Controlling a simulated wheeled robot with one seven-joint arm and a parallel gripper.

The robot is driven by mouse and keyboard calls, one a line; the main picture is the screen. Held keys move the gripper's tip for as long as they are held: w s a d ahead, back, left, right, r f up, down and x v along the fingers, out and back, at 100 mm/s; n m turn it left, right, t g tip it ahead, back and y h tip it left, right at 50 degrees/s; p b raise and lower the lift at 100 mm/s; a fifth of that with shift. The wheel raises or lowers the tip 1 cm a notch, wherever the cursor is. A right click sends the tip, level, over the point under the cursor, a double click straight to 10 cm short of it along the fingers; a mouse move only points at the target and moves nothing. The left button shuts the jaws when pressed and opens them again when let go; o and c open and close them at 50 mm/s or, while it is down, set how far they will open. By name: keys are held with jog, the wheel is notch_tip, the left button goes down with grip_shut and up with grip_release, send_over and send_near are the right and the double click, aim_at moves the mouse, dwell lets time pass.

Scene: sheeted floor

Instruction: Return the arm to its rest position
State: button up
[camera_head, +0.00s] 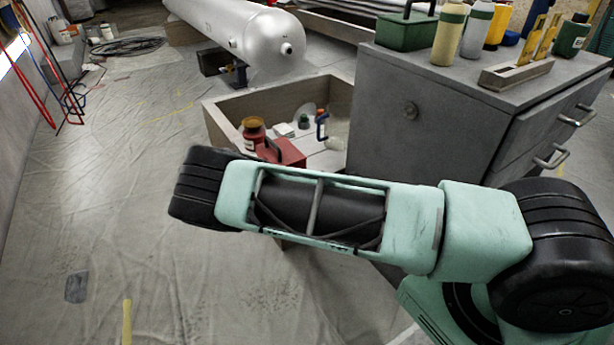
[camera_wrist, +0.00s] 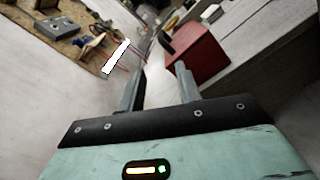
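My arm reaches across the middle of the head view, its pale green links level and bent at a black joint on the left. My gripper is not visible in the head view. In the wrist view my gripper (camera_wrist: 160,82) has its two grey fingers wide apart. A pale white area shows between them; I cannot make out what it is, and nothing is clearly gripped. A red box (camera_wrist: 200,58) with a black handle lies beyond the right finger.
An open crate (camera_head: 225,127) holding a red box (camera_head: 286,152) and small items stands behind my arm. A grey drawer cabinet (camera_head: 415,125) with bottles on top stands close at right. A silver tank (camera_head: 235,30) lies behind. Sheeted floor (camera_head: 110,200) at left is mostly clear.

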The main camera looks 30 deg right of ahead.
jog(key=shift+s, duration=0.35)
dwell(0.3)
jog(key=s+a+r+m+g, duration=0.1)
jog(key=s+a+m+g, duration=0.3)
jog(key=a+m+g, duration=0.4)
jog(key=s+a+r+m+g, duration=0.1)
jog(key=s+a+m+g, duration=0.2)
jog(key=a+m, duration=0.55)
jog(key=s+a+r+m+g+y+p, duration=0.1)
jog(key=s+a+r+m+g, duration=0.15)
jog(key=s+r, duration=0.45)
jog(key=s+a+r+m+g+y, duration=0.1)
jog(key=s+a+r+m+g, duration=0.15)
jog(key=s+r, duration=0.4)
jog(key=s+d+r+g+h+p, duration=0.2)
jog(key=s+d+r, duration=0.2)
jog(key=s+r, duration=0.4)
notch_tip(320, 180, up, 36)
jog(key=p, duration=3.6)
jog(key=shift+s+a+m+p, duration=0.2)
jog(key=shift+s+m+p, duration=0.15)
jog(key=shift+s, duration=0.1)
